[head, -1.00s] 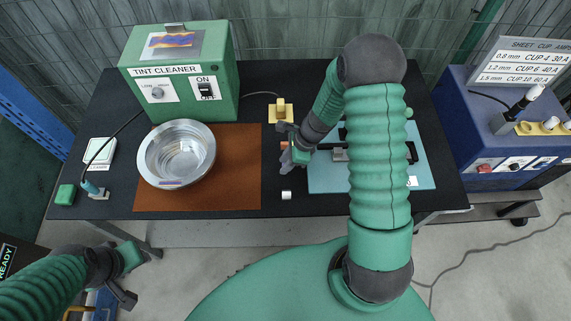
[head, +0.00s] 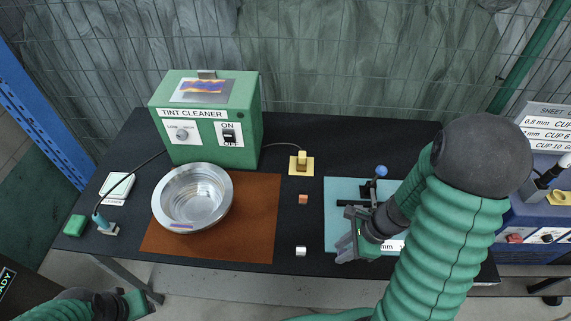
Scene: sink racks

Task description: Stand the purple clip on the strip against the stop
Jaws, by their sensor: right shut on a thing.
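My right gripper (head: 348,247) is low over the near left edge of the teal mat (head: 336,190). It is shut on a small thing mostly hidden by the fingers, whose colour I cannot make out. I cannot pick out the purple clip anywhere in plain view. A dark fixture (head: 352,203) with a blue-knobbed lever (head: 381,171) is on the mat, just beyond the gripper. My forearm covers its right part, and I cannot tell the strip and stop apart. My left gripper (head: 137,304) is at the bottom left, off the table, and its jaws are unclear.
A metal bowl (head: 192,198) stands on the brown mat (head: 255,235). The green tint cleaner (head: 210,118) and a yellow holder (head: 301,163) are behind.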

